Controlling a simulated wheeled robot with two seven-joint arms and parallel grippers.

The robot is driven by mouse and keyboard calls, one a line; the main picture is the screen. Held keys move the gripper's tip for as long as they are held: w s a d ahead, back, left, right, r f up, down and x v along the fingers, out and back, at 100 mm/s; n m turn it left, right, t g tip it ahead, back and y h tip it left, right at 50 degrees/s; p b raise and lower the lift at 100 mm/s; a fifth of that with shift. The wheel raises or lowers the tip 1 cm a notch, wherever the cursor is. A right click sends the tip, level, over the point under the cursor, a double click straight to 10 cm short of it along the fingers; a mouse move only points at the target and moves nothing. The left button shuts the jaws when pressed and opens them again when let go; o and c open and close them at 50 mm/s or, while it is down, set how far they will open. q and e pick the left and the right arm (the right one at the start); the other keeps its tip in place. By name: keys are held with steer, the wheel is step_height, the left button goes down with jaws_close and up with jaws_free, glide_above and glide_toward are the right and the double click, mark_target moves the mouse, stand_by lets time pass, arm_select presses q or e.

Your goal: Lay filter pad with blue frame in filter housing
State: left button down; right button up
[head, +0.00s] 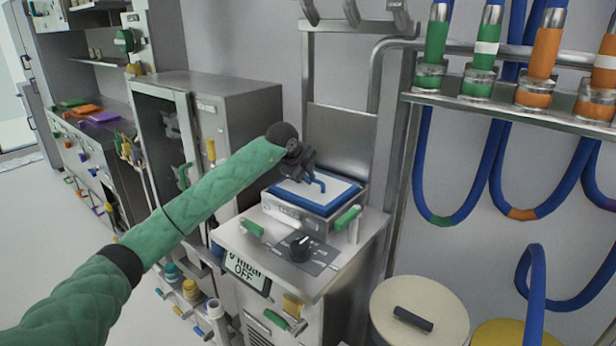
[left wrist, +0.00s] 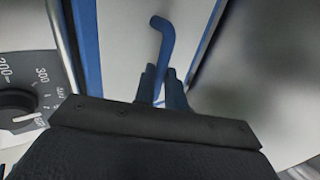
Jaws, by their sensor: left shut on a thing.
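The filter pad with blue frame (head: 332,192) lies over the filter housing (head: 287,212), a metal box on top of a steel machine. From the head view I cannot tell whether the frame is fully seated in it. A blue bent handle stands up from the white pad, and it also shows in the left wrist view (left wrist: 161,50). My left gripper (head: 303,172) is above the pad, shut on the blue handle; its fingertips (left wrist: 160,85) sit around the handle's lower part. My right gripper is in neither view.
The machine top (head: 375,222) carries a black knob (head: 299,245) and green handles (head: 347,217) beside the housing. A cream lidded bin (head: 420,305) stands to the right. Blue hoses (head: 490,170) hang at the right. A steel cabinet (head: 240,100) stands behind my left arm.

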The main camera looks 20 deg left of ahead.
mark_target(307, 190)
arm_select(q)
steer(key=shift+f+b, duration=0.7)
steer(key=shift+f, duration=0.7)
steer(key=shift+f+b, duration=1.05)
steer(key=shift+f, duration=0.5)
stand_by(0.8)
steer(key=c, duration=1.4)
jaws_free()
steer(key=shift+o, duration=0.2)
steer(key=shift+b+v, duration=0.7)
steer(key=shift+v, duration=3.15)
